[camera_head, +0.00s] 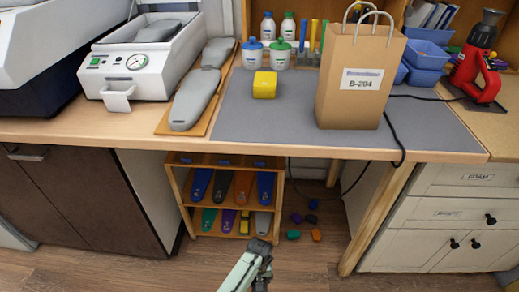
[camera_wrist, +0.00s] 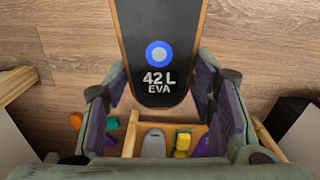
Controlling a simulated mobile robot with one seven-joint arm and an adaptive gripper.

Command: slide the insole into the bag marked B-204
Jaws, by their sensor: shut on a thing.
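A dark insole (camera_wrist: 158,30) with a blue ring and the print "42 L EVA" shows in the wrist view. My gripper (camera_wrist: 161,80) is shut on it, one finger along each side near its rounded end; its other end runs out of the picture. In the head view my gripper (camera_head: 262,248) is low, in front of the shelf under the bench, and I cannot make out the held insole there. The brown paper bag marked B-204 (camera_head: 345,107) stands upright on the grey mat, its handles up. Its inside is hidden.
A small wooden shelf (camera_head: 186,206) under the bench holds several coloured insoles. Small coloured pieces (camera_head: 316,235) lie on the floor beside it. On the bench are a yellow block (camera_head: 265,85), bottles (camera_head: 252,54), blue bins (camera_head: 427,55) and a press (camera_head: 140,65). A black cable hangs over the front edge.

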